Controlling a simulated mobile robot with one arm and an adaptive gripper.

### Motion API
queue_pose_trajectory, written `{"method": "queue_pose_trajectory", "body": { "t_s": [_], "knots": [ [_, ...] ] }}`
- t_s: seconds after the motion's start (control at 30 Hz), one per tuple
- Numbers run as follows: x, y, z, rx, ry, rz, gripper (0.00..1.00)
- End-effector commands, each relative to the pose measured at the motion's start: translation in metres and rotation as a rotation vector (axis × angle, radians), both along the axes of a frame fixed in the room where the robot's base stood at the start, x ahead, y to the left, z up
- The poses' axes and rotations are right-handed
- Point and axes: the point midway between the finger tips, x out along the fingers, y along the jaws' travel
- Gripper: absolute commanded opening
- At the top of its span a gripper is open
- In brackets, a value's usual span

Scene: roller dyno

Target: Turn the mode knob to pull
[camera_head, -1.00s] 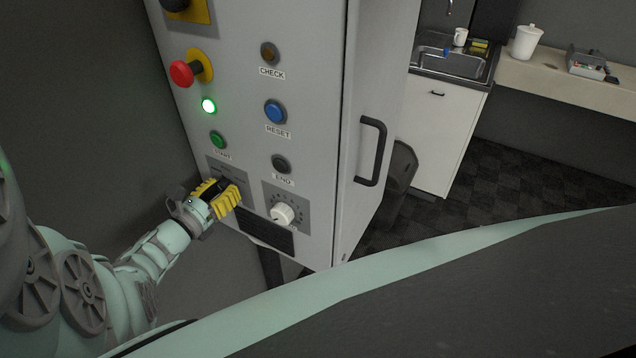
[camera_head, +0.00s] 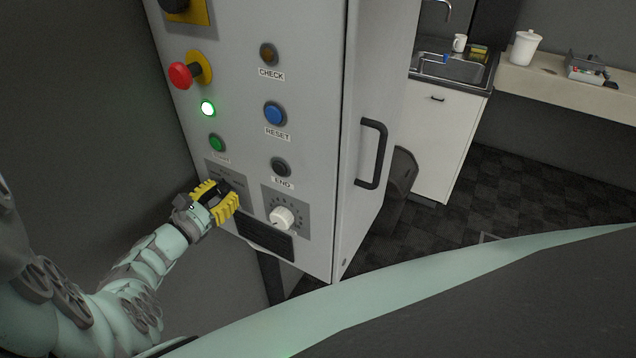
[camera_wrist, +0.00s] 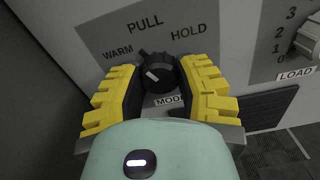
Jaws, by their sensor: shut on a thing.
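The black mode knob (camera_wrist: 161,74) is on a grey label plate of the cabinet, with WARM at left, PULL at top and HOLD at right. Its dark tip leans up and left, between WARM and PULL. My gripper (camera_wrist: 162,85) has its yellow fingers on both sides of the knob and is shut on it. The MODE label below the knob is partly covered. In the head view my gripper (camera_head: 215,200) is at the lower left of the cabinet front and hides most of the knob.
A white load knob (camera_head: 282,218) sits right of the mode knob; it also shows in the wrist view (camera_wrist: 309,40). Above are a green start button (camera_head: 216,143), an end button (camera_head: 281,167) and a red stop button (camera_head: 182,74). A door handle (camera_head: 372,153) juts out at right.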

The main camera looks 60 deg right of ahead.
Motion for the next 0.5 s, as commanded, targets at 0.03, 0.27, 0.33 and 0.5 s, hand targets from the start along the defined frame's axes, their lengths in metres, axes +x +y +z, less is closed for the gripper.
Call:
{"method": "queue_pose_trajectory", "body": {
  "t_s": [0.03,0.27,0.33,0.5],
  "knots": [
    [0.0014,0.0004,-0.0014,-0.003,-0.044,0.004,0.0],
    [0.0011,0.0007,-0.003,0.016,-0.237,0.006,0.0],
    [0.001,0.0002,-0.0027,0.019,-0.288,0.004,0.0],
    [0.0008,0.0003,-0.0022,0.028,-0.39,0.002,0.0]
  ]
}}
